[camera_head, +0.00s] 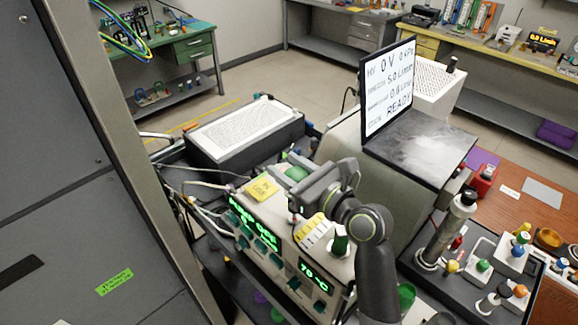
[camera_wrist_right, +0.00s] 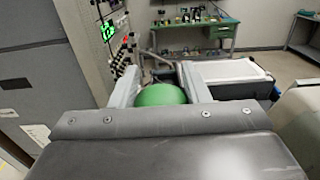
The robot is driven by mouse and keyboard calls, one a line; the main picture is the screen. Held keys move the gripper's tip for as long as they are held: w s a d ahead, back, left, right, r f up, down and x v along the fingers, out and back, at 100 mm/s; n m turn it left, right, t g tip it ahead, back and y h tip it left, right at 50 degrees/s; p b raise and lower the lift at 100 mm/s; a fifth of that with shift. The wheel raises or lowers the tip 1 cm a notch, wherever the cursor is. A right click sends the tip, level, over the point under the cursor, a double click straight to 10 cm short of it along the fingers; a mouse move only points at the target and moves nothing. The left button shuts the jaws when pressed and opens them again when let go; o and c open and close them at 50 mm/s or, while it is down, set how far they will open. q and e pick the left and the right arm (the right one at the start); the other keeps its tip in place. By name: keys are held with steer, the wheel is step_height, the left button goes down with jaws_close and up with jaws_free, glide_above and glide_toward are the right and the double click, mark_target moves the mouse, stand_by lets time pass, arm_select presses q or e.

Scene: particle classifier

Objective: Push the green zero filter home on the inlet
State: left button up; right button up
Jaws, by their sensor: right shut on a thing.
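The green zero filter (camera_wrist_right: 160,95) sits between the fingers of my right gripper (camera_wrist_right: 162,88) in the right wrist view. My right gripper is shut on it. In the head view the green filter (camera_head: 296,174) shows just past my right gripper (camera_head: 304,178), above the back edge of the instrument with green displays (camera_head: 252,228). The inlet cannot be made out; the gripper and the filter cover that area, so I cannot tell whether the filter touches it. My left gripper is not in view.
A screen reading READY (camera_head: 388,87) stands on the grey unit to the right. A white-topped box (camera_head: 240,131) lies behind the gripper. A black tray (camera_head: 428,262) with a metal cylinder and small coloured fittings is at the right. A grey cabinet (camera_head: 75,180) fills the left.

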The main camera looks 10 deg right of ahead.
steer(key=shift+p, duration=0.35)
steer(key=shift+f+b, duration=0.7)
steer(key=shift+f, duration=1.15)
steer(key=o, duration=1.1)
steer(key=b+v, duration=0.2)
steer(key=v, duration=1.5)
steer(key=shift+s+d+b, duration=0.15)
steer(key=shift+s+b, duration=0.05)
steer(key=shift+b, duration=0.1)
